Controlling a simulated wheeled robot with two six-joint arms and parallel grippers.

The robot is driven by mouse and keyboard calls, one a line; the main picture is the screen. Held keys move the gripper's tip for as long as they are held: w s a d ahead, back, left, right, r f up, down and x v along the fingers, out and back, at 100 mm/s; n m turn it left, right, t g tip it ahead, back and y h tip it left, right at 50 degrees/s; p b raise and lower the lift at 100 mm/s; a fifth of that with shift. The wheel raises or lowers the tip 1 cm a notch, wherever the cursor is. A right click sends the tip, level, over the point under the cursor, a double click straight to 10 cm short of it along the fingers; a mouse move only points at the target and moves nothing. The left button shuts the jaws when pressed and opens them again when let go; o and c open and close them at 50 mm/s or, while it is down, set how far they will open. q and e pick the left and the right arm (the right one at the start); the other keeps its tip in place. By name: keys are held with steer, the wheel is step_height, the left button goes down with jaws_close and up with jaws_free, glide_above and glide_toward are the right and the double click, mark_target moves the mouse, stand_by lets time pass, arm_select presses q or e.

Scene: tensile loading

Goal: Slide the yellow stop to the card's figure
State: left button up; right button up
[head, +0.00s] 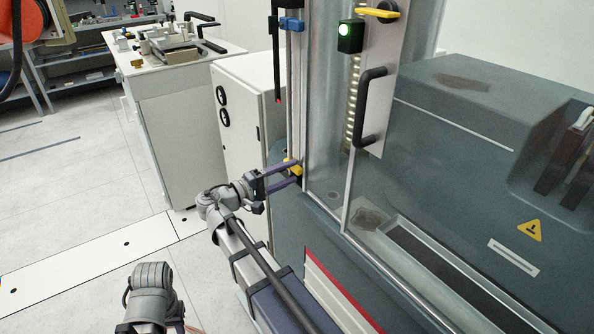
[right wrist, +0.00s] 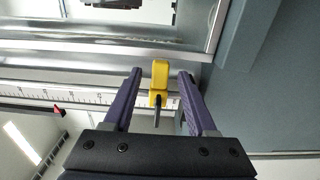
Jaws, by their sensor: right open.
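The yellow stop (head: 292,167) sits low on the upright rail at the left edge of the test machine. In the right wrist view the stop (right wrist: 160,76) shows with a thin dark pin pointing towards me. My right gripper (head: 284,174) is open around it, and the right wrist view shows a finger on each side with gaps (right wrist: 157,92). A scale (right wrist: 90,95) with a red pointer (right wrist: 58,110) runs along the rail. I cannot make out a card with a figure. Part of my left arm shows at the bottom of the head view, but I see no left fingers.
A blue clamp (head: 291,24) sits higher on the rail. A white cabinet (head: 243,110) stands close behind my right gripper. The floor at left is clear.

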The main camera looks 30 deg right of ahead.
mark_target(294, 170)
steer(key=shift+w+d, duration=0.1)
steer(key=shift+d, duration=1.5)
jaws_close()
